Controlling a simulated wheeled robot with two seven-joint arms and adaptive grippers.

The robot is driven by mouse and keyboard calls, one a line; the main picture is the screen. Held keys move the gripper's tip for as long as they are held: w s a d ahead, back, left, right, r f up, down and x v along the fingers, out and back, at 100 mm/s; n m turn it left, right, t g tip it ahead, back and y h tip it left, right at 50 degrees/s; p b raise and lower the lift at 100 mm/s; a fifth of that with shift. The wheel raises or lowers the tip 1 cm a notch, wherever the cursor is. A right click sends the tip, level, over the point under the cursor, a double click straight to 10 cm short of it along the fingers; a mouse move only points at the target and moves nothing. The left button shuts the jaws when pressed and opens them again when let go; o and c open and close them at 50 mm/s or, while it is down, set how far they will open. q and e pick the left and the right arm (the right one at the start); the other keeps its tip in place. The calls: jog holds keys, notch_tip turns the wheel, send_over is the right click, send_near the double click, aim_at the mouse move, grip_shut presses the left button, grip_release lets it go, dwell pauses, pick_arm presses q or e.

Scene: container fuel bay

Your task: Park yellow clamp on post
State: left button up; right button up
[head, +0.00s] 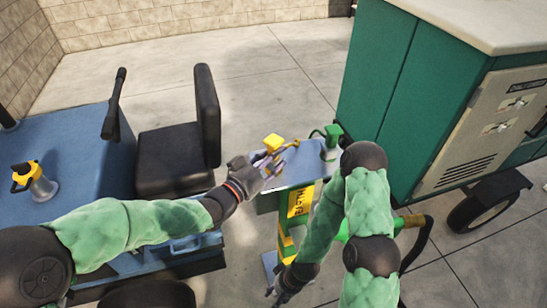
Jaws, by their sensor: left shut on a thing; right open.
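A yellow clamp (273,143) is at the fingertips of my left gripper (268,163), which is shut on it over the left part of a grey stand top (302,172). The fingers hide its lower part, and I cannot tell whether it touches a post. A green clamp (332,134) sits on a pale post (329,153) at the right of the stand top. My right gripper (279,293) is open and empty, low beside the stand's foot.
The yellow and green stand (299,200) rises from the floor. A blue vehicle (85,150) with a black seat (178,150) is at left, bearing a yellow and black fitting (34,180). A green cabinet (395,85) on wheels is at right. Concrete floor behind is clear.

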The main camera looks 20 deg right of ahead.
pick_arm(q)
jog(key=shift+r, duration=0.1)
jog(key=o, duration=1.4)
jog(key=shift+a, duration=0.1)
jog(key=v, duration=1.1)
jog(key=shift+s+a, duration=0.25)
jog(key=shift+s, duration=0.1)
